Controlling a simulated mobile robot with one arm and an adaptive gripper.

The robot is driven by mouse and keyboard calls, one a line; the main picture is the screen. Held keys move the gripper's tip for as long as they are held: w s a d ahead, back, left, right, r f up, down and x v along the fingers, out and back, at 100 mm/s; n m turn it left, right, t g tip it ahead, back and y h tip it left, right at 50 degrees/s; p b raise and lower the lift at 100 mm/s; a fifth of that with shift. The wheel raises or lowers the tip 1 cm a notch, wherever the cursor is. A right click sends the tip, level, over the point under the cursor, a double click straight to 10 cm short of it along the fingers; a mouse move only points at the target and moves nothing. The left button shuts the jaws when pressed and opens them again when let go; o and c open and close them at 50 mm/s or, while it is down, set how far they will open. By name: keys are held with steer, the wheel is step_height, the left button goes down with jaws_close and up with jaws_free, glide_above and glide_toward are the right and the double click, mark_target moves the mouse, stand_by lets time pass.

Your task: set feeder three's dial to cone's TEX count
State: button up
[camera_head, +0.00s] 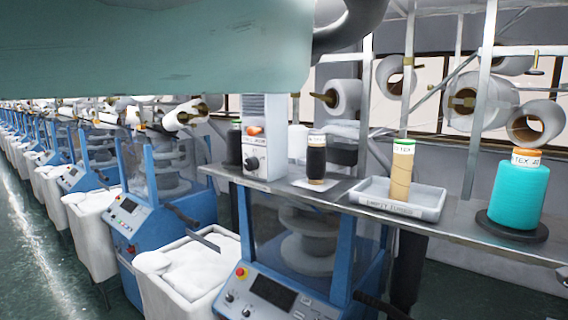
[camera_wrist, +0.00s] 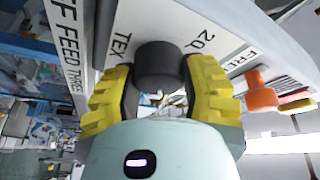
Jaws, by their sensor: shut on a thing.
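In the wrist view the yellow fingers of my gripper (camera_wrist: 158,92) are shut on a black dial (camera_wrist: 160,64), one finger on each side. The dial sits on a white panel (camera_wrist: 165,18) lettered TEX and what looks like 20; its edge reads FEED THREE. The dial's pointer is not visible. In the head view my gripper does not show. A teal cone (camera_head: 517,192) stands upright on a black base (camera_head: 512,228) at the right; its label shows TEX, but the number is too small to read. A white box with a black dial (camera_head: 252,163) stands left of centre.
An orange lever (camera_wrist: 262,97) sits beside a FREE label, close to the right finger. On the grey shelf (camera_head: 460,227) are a black cone (camera_head: 316,162) and a grey tray (camera_head: 372,199) holding a tan tube (camera_head: 401,178). My arm covers the top left of the head view.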

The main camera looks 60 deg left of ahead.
stand_by(0.4)
steer(key=o, duration=1.2)
steer(key=s+f, duration=0.2)
steer(key=s, duration=1)
steer(key=shift+a, duration=0.35)
steer(key=shift+w+r, duration=0.1)
